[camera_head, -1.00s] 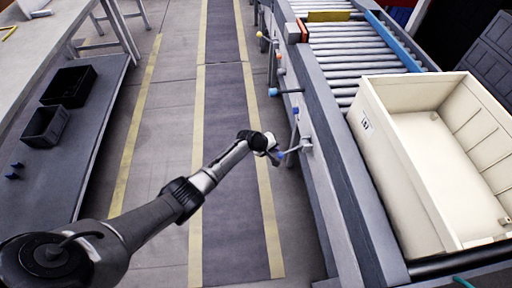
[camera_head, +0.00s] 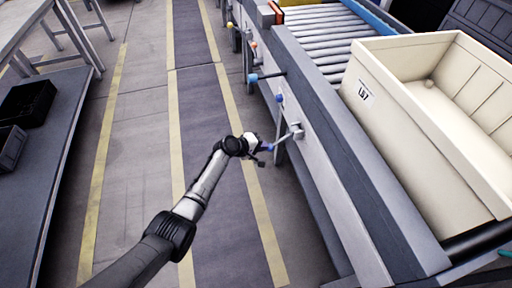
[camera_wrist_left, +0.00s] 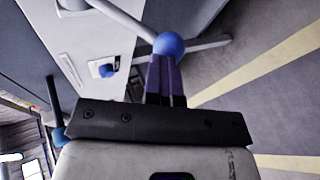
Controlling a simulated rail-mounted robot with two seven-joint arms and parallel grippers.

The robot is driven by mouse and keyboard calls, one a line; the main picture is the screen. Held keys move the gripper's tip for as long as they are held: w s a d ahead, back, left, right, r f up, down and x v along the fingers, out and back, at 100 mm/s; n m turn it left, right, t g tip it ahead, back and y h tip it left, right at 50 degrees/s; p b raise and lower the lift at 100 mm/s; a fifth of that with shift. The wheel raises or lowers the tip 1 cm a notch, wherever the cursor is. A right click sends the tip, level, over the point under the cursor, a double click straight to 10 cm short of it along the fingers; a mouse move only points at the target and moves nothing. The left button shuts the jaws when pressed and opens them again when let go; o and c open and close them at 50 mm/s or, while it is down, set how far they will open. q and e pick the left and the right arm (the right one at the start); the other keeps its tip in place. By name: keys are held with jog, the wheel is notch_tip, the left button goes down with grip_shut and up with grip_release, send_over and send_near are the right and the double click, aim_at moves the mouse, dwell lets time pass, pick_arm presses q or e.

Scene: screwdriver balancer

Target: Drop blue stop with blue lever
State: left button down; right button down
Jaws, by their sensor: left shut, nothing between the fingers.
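A lever with a blue ball knob (camera_head: 268,147) sticks out from a pale bracket (camera_head: 297,131) on the conveyor's side. My left gripper (camera_head: 262,152) is at its knob, with the arm coming from the lower left. In the left wrist view the blue knob (camera_wrist_left: 169,45) is right at the tips of the shut, dark fingers (camera_wrist_left: 166,72); I cannot tell if they touch. Nothing shows between the fingers. A blue bar (camera_head: 372,14) lies along the rollers at the top, which may be the blue stop; its height is unclear. My right gripper is not in view.
Other blue knobs (camera_head: 252,78) and a small blue button (camera_head: 279,98) sit along the conveyor side. A cream crate (camera_head: 400,125) stands on the conveyor. A grey workbench (camera_head: 55,150) with black bins (camera_head: 28,102) is at left. The floor aisle between is clear.

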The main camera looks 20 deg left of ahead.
pick_arm(q)
jog(key=shift+f, duration=0.2)
dwell(0.3)
jog(key=w+r+p+v, duration=0.1)
jog(key=r+p+v, duration=0.1)
jog(key=p+v, duration=0.7)
jog(key=v, duration=0.4)
jog(key=shift+a+r, duration=0.2)
jog(key=shift+a, duration=0.05)
jog(key=shift+w, duration=0.15)
